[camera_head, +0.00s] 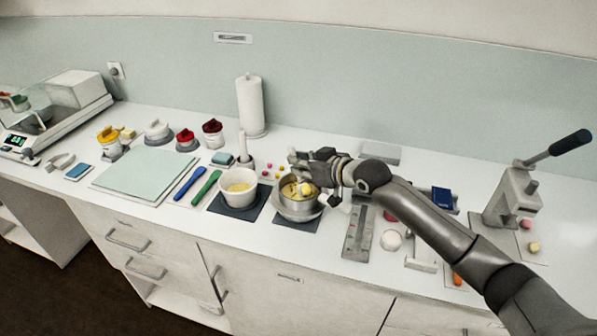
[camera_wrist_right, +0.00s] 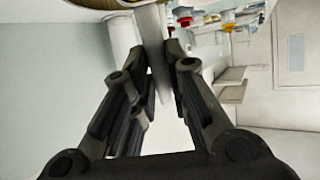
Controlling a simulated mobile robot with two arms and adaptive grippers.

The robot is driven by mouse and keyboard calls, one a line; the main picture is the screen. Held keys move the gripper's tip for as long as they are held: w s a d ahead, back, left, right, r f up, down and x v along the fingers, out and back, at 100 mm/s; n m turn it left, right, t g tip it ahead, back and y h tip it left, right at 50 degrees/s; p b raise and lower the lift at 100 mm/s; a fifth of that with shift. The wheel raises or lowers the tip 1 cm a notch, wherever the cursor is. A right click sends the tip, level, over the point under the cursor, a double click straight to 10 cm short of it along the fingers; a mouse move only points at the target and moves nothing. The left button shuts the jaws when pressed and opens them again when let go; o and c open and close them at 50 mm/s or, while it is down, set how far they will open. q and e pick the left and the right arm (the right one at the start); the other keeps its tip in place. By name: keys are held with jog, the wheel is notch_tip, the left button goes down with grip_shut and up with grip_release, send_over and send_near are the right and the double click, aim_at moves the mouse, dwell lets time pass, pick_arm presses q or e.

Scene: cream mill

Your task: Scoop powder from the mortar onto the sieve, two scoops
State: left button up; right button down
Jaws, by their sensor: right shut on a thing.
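The mortar (camera_head: 226,193) is a white bowl with pale yellow powder inside, standing on a dark mat left of the sieve. The sieve (camera_head: 284,196) sits over a metal bowl on a second dark mat, with yellow powder in it. My right gripper (camera_head: 300,160) is over the back of the sieve. In the right wrist view my right gripper (camera_wrist_right: 155,62) is shut on a pale, narrow handle (camera_wrist_right: 153,25), apparently the scoop's. A pale yellow lump (camera_head: 306,188) shows at the sieve, partly below the gripper; I cannot tell whether it lies on the scoop. My left gripper is out of view.
A white pestle (camera_head: 243,146) stands behind the mortar. A blue spatula (camera_head: 183,186) and a green spatula (camera_head: 206,188) lie to its left. A paper roll (camera_head: 250,105) stands at the back. A metal ruler-like plate (camera_head: 357,234) and a lever press (camera_head: 513,195) are to the right.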

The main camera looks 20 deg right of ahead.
jog(key=shift+f, duration=0.45)
dwell(0.7)
notch_tip(320, 180, up, 7)
jog(key=p, duration=0.6)
jog(key=shift+r, duration=0.1)
dwell(0.6)
